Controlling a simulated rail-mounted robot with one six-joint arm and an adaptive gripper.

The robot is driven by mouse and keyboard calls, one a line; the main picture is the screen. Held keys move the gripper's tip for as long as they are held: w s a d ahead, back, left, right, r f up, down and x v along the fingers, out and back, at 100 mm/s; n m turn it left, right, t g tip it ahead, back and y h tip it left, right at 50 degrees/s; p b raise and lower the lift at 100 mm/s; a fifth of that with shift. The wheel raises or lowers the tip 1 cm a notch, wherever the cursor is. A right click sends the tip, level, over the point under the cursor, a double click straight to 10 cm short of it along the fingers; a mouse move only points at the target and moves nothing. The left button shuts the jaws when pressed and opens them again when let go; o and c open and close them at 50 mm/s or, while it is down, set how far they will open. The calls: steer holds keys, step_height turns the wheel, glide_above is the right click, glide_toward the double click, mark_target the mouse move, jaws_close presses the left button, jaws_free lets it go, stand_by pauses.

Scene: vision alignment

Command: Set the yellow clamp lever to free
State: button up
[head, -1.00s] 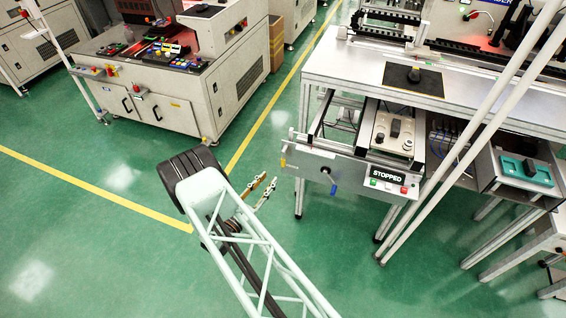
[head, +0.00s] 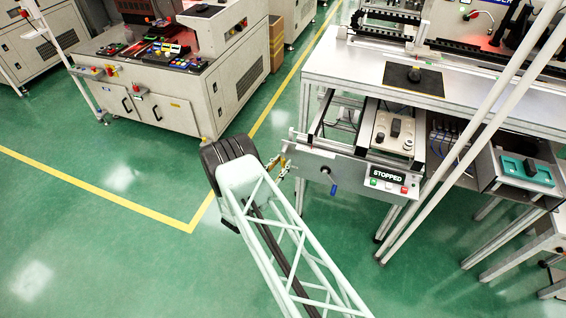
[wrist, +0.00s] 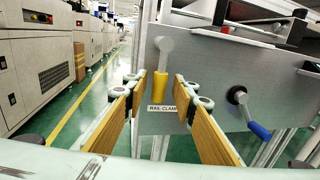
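The yellow clamp lever (wrist: 158,86) hangs straight down from a grey pivot on the grey front panel (wrist: 205,80) in the wrist view. A label reading "RAIL CLAMP" (wrist: 161,109) sits just below it. My gripper (wrist: 159,80) is open, with one wood-coloured finger on each side of the lever and visible gaps to it. In the head view my gripper (head: 279,166) is at the left end of the same panel, where fingers and lever overlap and are hard to tell apart.
A blue-handled lever (wrist: 255,127) is on the panel to the right; it also shows in the head view (head: 333,189). A "STOPPED" display (head: 383,174) with buttons sits farther right. A slanted white post (head: 470,130) stands at right. Open green floor lies left.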

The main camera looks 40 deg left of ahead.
steer(key=shift+w+a, duration=0.1)
steer(key=shift+w, duration=0.6)
steer(key=shift+c, duration=0.4)
jaws_close()
